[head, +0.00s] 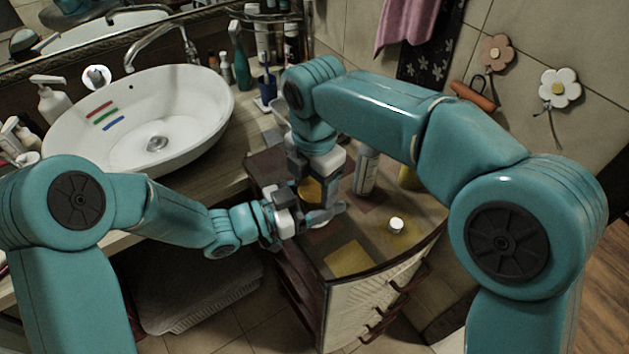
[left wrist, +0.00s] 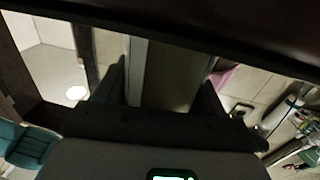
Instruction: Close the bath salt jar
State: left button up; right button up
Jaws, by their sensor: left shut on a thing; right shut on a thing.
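The bath salt jar (head: 320,222) stands on the wooden cabinet top, mostly hidden by my two grippers; only a pale part shows. My left gripper (head: 310,217) comes in from the left, low over the top, and is shut on the jar. In the left wrist view a greyish, glassy body (left wrist: 165,75) fills the room between its dark fingers (left wrist: 163,95). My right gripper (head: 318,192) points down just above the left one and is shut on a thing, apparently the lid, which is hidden. An amber-yellow patch (head: 310,190) shows behind the right fingers; I cannot tell what it is.
A small white-topped item (head: 397,225) stands on the cabinet (head: 405,250) to the right. A pale bottle (head: 365,172) and a yellow item (head: 409,177) stand behind. The white basin (head: 150,120) is at left.

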pick_arm(q)
jog(key=shift+s+d+r, duration=0.1)
jog(key=shift+s+r, duration=0.05)
pick_arm(e)
jog(key=shift+d+f, duration=0.15)
jog(key=shift+f, duration=0.75)
dwell(0.6)
jog(key=shift+s+r, duration=0.1)
jog(key=shift+r, duration=0.4)
dwell(0.9)
pick_arm(q)
jog(key=shift+w+r, duration=0.1)
jog(key=shift+w, duration=0.1)
pick_arm(e)
jog(key=shift+s+f, duration=0.1)
jog(key=shift+f, duration=0.35)
dwell(0.5)
jog(key=o, duration=0.7)
jog(key=shift+a, duration=0.2)
pick_arm(q)
jog(key=shift+w, duration=0.15)
pick_arm(e)
notch_tip(320, 180, up, 3)
jog(key=shift+r, duration=0.15)
pick_arm(q)
jog(key=shift+s, duration=0.2)
pick_arm(e)
jog(key=shift+r, duration=0.55)
pick_arm(q)
jog(key=shift+f, duration=0.2)
